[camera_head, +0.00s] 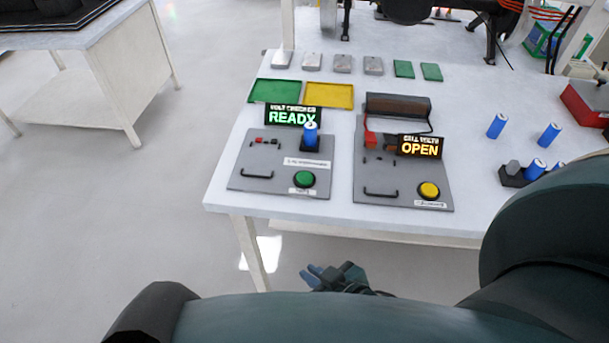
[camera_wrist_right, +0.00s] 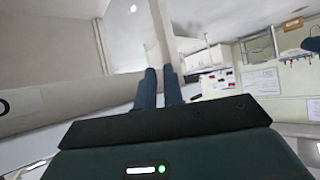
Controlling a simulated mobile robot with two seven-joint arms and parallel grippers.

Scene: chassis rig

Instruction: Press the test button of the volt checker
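The volt checker is a grey panel (camera_head: 250,180) on the left part of the white table in the head view. Its display (camera_head: 293,116) reads READY in green. A blue cell (camera_head: 310,135) stands upright in its black holder. The round green test button (camera_head: 304,179) sits at the panel's front right corner. My right gripper (camera_head: 312,274) is below and in front of the table's front edge, apart from the button and empty. In the right wrist view its two fingers (camera_wrist_right: 160,88) lie almost together, with nothing visible between them. My left gripper is out of view.
A second grey panel (camera_head: 400,180) with a yellow button (camera_head: 429,190) and an OPEN display (camera_head: 419,147) stands to the right. Green (camera_head: 275,92) and yellow (camera_head: 329,96) trays lie behind. Blue cells (camera_head: 496,126) stand at the right. The table's front edge (camera_head: 330,217) lies between gripper and panels.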

